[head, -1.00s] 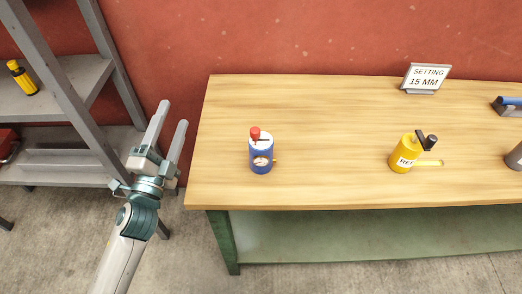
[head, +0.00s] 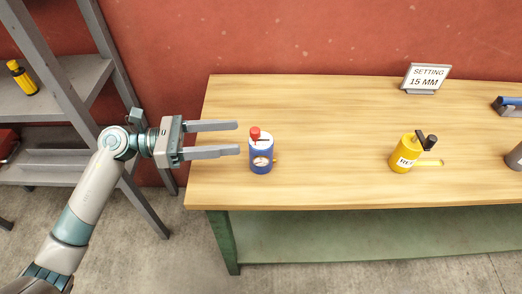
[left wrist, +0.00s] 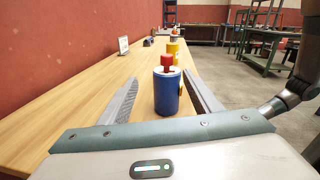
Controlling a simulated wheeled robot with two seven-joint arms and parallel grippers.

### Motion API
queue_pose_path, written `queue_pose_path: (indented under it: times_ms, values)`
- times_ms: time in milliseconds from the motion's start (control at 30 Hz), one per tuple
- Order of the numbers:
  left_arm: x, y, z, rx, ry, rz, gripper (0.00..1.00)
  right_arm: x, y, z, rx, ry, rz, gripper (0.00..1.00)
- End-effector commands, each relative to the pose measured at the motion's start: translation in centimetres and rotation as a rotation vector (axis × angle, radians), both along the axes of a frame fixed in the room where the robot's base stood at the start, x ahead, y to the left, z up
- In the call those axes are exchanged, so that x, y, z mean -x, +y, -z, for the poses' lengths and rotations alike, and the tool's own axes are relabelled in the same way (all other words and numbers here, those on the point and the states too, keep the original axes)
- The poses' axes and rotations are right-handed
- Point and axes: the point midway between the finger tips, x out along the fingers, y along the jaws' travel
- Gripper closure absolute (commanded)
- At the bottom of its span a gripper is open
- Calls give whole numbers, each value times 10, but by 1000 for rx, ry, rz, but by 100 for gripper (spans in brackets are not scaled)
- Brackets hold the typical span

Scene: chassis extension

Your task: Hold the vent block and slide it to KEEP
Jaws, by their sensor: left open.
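A blue cylindrical block (head: 261,158) with a white top, a red knob and a round gauge stands upright near the left end of the table. I take it as the vent block; no KEEP mark is readable on it. My left gripper (head: 238,137) is open and empty, pointing right, with its fingertips just left of the block and apart from it. In the left wrist view the block (left wrist: 167,95) stands ahead, between the lines of the two fingers. A yellow cylinder (head: 402,158) with a black lever and a partly readable label stands further right. My right gripper is out of view.
A sign (head: 428,78) reading "SETTING 15 MM" stands at the back of the wooden table (head: 330,120). A grey shelf (head: 70,85) with a yellow bottle (head: 22,79) is at the left. Blue and grey items are cut off at the right edge. The table between the cylinders is clear.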

Motion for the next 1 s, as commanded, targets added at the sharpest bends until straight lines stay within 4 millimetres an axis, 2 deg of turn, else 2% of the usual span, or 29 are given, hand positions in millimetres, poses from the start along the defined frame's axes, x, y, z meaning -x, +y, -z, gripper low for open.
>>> queue_pose_path:
  times_ms: [100, 300, 767, 1000]
  values:
    - [1, 10, 18, -128, -62, 65, 42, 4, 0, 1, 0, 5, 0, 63]
    - [3, 22, 36, -248, -111, 129, 42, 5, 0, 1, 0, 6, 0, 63]
    - [4, 24, 39, -268, -117, 142, 42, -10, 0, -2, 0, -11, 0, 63]
    - [4, 16, 40, -267, -118, 142, 42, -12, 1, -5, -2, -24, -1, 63]
